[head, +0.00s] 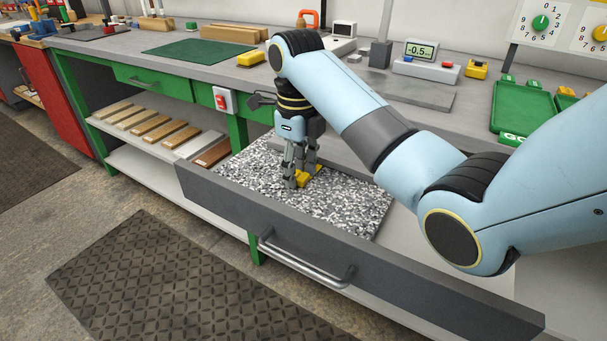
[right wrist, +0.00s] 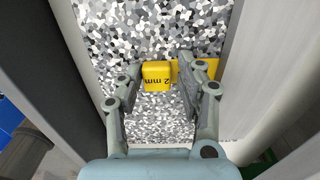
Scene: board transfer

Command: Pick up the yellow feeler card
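The yellow feeler card (head: 303,180) lies on the speckled grey lining (head: 345,205) of the open drawer. In the right wrist view its thick block (right wrist: 157,78) is marked "2 mm", and a thinner yellow strip (right wrist: 213,68) runs to the right. My right gripper (head: 301,177) points down into the drawer at the card. In the right wrist view its fingers (right wrist: 161,68) stand on either side of the block. My left gripper is not in view.
The drawer's dark front wall (head: 400,275) with a metal handle (head: 305,262) is on the near side. The bench top above carries a digital display (head: 421,50), a green tray marked GO (head: 522,108) and a yellow block (head: 250,58). The lining around the card is clear.

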